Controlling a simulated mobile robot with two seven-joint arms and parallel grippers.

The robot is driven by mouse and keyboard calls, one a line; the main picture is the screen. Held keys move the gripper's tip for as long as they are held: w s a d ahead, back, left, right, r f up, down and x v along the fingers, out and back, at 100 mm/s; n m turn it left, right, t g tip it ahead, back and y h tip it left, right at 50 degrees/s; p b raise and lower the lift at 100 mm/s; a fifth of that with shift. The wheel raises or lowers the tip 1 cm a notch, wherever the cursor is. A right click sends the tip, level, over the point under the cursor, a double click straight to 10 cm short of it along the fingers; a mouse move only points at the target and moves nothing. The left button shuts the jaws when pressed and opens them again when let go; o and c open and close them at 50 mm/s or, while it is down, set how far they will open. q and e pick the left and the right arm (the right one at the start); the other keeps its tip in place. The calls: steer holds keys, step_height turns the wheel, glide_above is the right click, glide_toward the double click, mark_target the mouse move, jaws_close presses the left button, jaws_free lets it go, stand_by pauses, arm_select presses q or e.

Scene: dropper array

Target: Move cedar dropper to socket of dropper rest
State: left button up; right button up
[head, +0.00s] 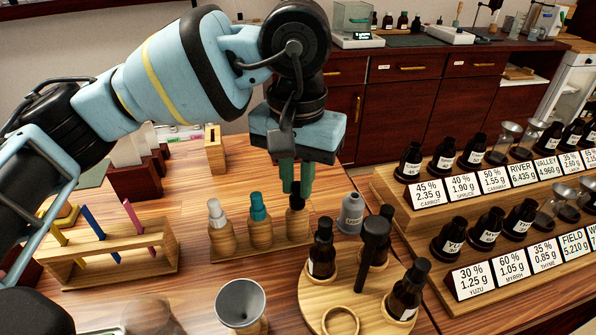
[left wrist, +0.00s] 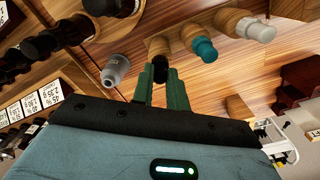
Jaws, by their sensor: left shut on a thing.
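My left gripper (head: 297,190) points down with its green fingers shut on the black top of a dropper (head: 296,202). The fingers also show in the left wrist view (left wrist: 163,82). This dropper is at the right end of a row on a light wooden dropper rest (head: 278,246); its lower part sits in or just above a wooden holder, and I cannot tell which. A white-topped dropper (head: 215,211) and a teal-topped dropper (head: 259,209) stand to its left in wooden holders. No cedar label is readable on the droppers. My right gripper is not in view.
A grey bottle (head: 350,213) stands close right of the held dropper. A round wooden tray (head: 317,297) with dark bottles is in front, beside a grey funnel (head: 240,298). A rack of coloured strips (head: 100,252) is at left; tiered labelled bottles (head: 486,229) are at right.

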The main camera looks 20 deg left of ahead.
arm_select(q)
steer(key=shift+f, duration=0.35)
steer(key=o, duration=0.7)
steer(key=shift+r, duration=0.1)
step_height(320, 180, up, 8)
steer(key=shift+f, duration=0.1)
steer(key=shift+f, duration=0.1)
